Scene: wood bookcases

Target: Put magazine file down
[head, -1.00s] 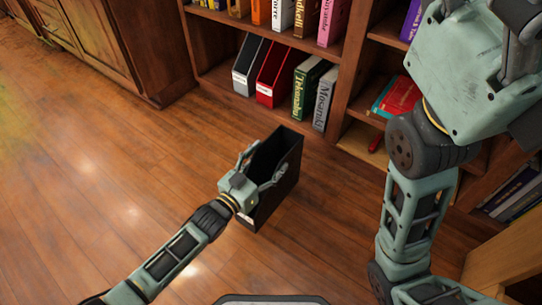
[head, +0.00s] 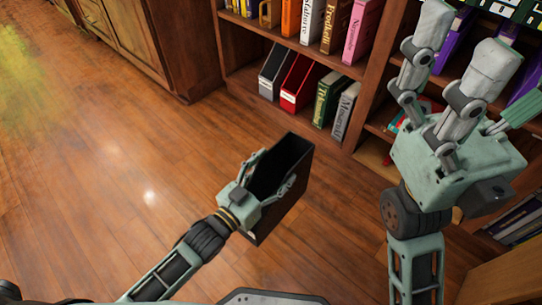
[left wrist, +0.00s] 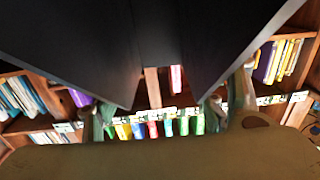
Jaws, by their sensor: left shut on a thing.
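A black magazine file (head: 283,208), open at the top, is in the middle of the head view. My left gripper (head: 276,167) is shut on it, with fingers on both sides of its upper part. The file stands roughly upright, slightly tilted in the picture. I cannot tell whether its base touches the floor. In the left wrist view the dark file (left wrist: 90,45) fills the top, and the fingers show below it. My right gripper (head: 468,38) is raised at the right, its fingers spread and empty.
Wood floor (head: 120,170) is clear to the left of the file. Behind it stands a bookcase (head: 235,50) with grey, red, green and grey files (head: 302,82) on the bottom shelf and books above. A wood cabinet (head: 150,40) is at the back left.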

